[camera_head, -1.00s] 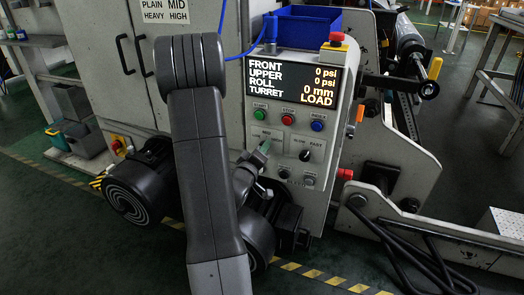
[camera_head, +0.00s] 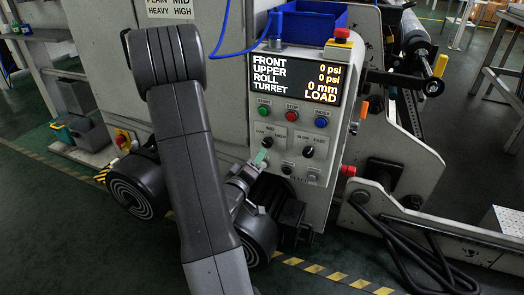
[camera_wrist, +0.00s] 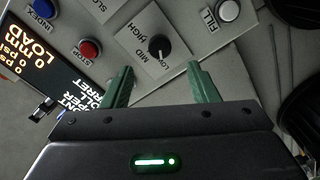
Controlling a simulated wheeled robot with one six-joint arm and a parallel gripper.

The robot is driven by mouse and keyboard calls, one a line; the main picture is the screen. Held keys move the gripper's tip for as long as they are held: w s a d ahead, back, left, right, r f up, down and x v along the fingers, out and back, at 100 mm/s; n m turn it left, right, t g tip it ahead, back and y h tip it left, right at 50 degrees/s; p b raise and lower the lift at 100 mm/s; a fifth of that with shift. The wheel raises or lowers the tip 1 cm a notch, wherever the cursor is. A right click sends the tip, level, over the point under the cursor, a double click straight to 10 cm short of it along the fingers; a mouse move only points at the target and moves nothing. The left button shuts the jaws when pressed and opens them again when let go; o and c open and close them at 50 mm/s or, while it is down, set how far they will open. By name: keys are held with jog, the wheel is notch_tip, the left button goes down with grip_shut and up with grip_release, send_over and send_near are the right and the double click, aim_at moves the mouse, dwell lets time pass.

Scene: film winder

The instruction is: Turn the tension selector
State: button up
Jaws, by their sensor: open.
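The tension selector (camera_wrist: 159,47) is a round black knob on a light plate marked LOW, MID and HIGH. In the wrist view its white mark points down toward LOW. In the head view the selector (camera_head: 267,143) sits below the green START button. My gripper (camera_wrist: 162,80) is open and empty, with its two green fingers spread below the knob in the wrist view. The fingers are apart from the knob. In the head view only a green fingertip of my gripper (camera_head: 262,157) shows clearly, just below and left of the selector.
A red STOP button (camera_wrist: 90,49), a blue button (camera_wrist: 42,9) and a white FILL button (camera_wrist: 226,10) surround the selector. The SLOW/FAST knob (camera_head: 308,151) is to its right. The display (camera_head: 306,80) is above, and a red emergency button (camera_head: 342,33) sits on top.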

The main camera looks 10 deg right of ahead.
jog(key=shift+v, duration=2.6)
dwell(0.3)
